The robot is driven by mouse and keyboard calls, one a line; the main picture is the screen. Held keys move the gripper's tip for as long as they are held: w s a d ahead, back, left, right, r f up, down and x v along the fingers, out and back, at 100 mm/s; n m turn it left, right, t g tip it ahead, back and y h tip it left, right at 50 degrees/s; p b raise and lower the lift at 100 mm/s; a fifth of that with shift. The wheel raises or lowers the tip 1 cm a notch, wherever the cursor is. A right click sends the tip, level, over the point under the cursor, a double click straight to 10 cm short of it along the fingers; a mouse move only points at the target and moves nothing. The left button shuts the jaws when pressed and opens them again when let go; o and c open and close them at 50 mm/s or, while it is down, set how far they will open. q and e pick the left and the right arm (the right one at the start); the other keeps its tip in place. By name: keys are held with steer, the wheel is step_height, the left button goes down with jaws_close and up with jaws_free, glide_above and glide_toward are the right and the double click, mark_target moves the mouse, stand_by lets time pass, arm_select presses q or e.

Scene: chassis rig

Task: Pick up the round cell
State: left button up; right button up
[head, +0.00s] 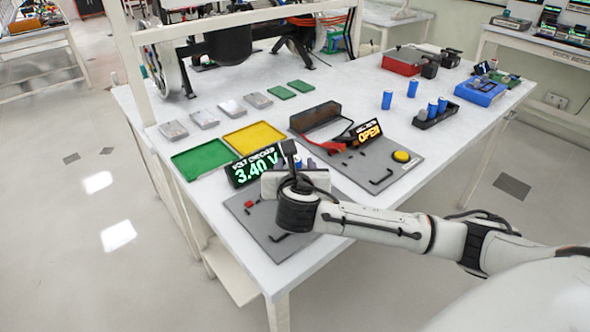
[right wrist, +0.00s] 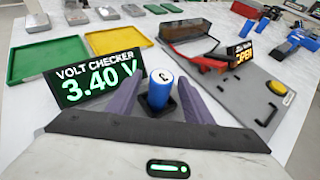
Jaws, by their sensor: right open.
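A round blue cell with a white top (right wrist: 161,88) stands upright in a small black socket (right wrist: 158,108) beside the volt checker display (right wrist: 95,80), which reads 3.40 V. My right gripper (right wrist: 160,84) is open, with one purple finger on each side of this cell; I cannot tell whether they touch it. In the head view the gripper (head: 300,163) hangs over the checker's grey board (head: 262,225), and its body hides most of the cell and socket. Other blue cells (head: 387,100) stand further back on the table. My left gripper is out of view.
A green tray (head: 201,158) and a yellow tray (head: 253,137) lie left of the checker. A second grey board (head: 400,165) carries an OPEN display (head: 368,131) and a yellow button (head: 402,156). A black holder (head: 430,119) with cells stands at back right.

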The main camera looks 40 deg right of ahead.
jaws_close()
